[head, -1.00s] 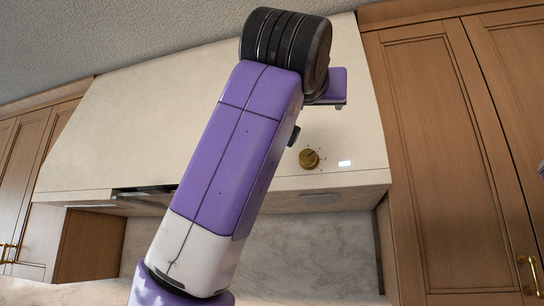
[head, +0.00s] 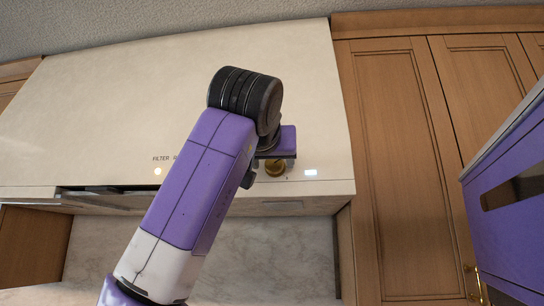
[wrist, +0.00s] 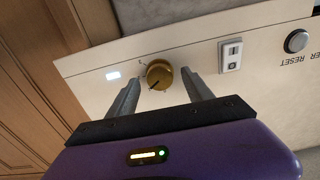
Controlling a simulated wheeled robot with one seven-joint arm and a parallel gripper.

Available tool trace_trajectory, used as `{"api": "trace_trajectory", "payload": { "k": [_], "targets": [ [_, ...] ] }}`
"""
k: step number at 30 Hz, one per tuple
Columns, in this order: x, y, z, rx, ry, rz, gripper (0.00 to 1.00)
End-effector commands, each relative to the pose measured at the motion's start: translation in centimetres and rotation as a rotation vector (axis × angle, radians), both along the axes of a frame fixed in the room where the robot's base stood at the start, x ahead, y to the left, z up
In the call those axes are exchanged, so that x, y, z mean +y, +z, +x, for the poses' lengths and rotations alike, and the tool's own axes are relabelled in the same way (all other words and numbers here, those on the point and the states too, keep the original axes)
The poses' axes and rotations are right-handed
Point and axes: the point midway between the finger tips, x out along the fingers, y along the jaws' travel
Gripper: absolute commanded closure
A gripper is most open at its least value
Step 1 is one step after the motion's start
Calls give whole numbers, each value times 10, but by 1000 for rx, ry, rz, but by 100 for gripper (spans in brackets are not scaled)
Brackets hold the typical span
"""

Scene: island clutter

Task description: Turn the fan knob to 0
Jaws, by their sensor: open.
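The fan knob (head: 275,168) is a round brass knob on the cream hood's front, partly hidden by my wrist in the head view. In the wrist view the knob (wrist: 159,74) shows a dark pointer line and small marks around it. My gripper (wrist: 165,85) is open, with one grey finger on each side of the knob in the picture. Whether the fingers touch the knob I cannot tell. In the head view the fingers are hidden behind my purple wrist.
A lit white light (head: 311,172) sits right of the knob. In the wrist view a white rocker switch (wrist: 231,54) and a round reset button (wrist: 297,40) are on the same panel. Wooden cabinets (head: 400,160) stand to the right. A purple panel (head: 510,190) shows at the right edge.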

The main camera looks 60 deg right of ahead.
Motion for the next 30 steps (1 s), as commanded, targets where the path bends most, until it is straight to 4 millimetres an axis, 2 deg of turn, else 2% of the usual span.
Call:
{"api": "trace_trajectory", "payload": {
  "k": [10,11,19,20,30],
  "targets": [
    [-5,0,2,0,0,-1,41],
    [-5,0,2,0,-1,-1,45],
    [-5,0,2,0,-1,-1,98],
    [-5,0,2,0,-1,-1,100],
    [-6,-1,1,52,-2,-18,100]
  ]
}}
